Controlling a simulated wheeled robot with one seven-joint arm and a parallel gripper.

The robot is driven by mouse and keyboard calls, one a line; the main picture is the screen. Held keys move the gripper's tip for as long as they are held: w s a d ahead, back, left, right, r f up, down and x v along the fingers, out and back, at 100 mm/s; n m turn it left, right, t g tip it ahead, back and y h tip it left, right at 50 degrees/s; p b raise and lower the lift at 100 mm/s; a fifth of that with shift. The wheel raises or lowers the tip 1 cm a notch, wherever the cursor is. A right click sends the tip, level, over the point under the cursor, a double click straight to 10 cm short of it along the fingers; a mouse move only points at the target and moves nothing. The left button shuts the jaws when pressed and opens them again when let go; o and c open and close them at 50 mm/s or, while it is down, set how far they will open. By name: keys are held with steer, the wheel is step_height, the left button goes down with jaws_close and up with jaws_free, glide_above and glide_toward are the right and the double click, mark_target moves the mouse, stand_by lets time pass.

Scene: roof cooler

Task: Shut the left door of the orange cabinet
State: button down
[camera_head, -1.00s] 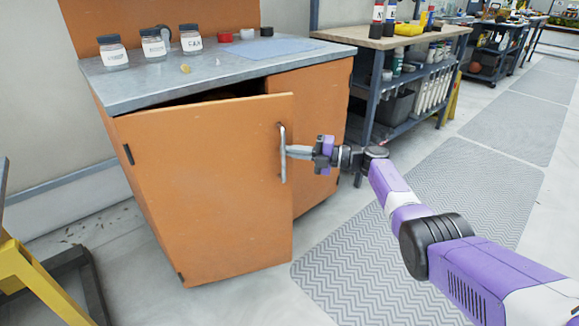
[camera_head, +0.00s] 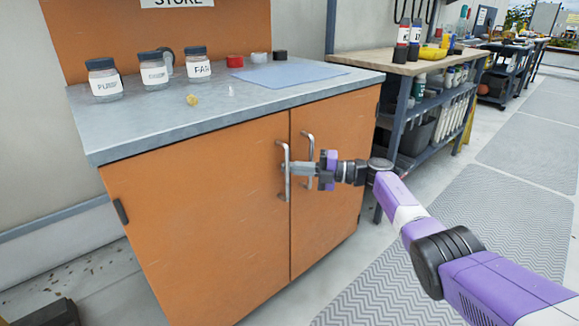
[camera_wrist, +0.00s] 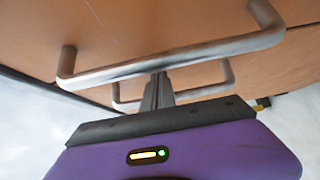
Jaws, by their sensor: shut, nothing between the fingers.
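The orange cabinet has a grey top (camera_head: 140,128). Its left door (camera_head: 205,215) sits flush beside the right door (camera_head: 325,215), with only a thin seam between them. The left door's metal bar handle (camera_head: 284,172) is upright near that seam; in the wrist view this handle (camera_wrist: 170,62) runs across the picture. My gripper (camera_head: 288,168) is shut, with its fingertips at the left door's handle. In the wrist view the closed fingers (camera_wrist: 157,92) reach up to the bar, and I cannot tell whether they touch it. The right door's handle (camera_head: 308,160) shows just behind my gripper.
A wooden-topped workbench (camera_head: 395,66) stands to the right. Open floor with grey mats (camera_head: 450,230) lies at the right.

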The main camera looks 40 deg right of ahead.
steer(key=shift+w+r+h, duration=0.15)
steer(key=shift+w+r, duration=0.05)
steer(key=shift+w, duration=0.35)
steer(key=shift+w+r+h, duration=0.15)
steer(key=shift+w, duration=0.5)
steer(key=shift+r, duration=0.1)
steer(key=p+v, duration=0.2)
steer(key=v, duration=0.7)
steer(key=shift+s+a+f+y, duration=0.2)
steer(key=shift+s+f+y, duration=0.2)
steer(key=shift+s+f, duration=0.2)
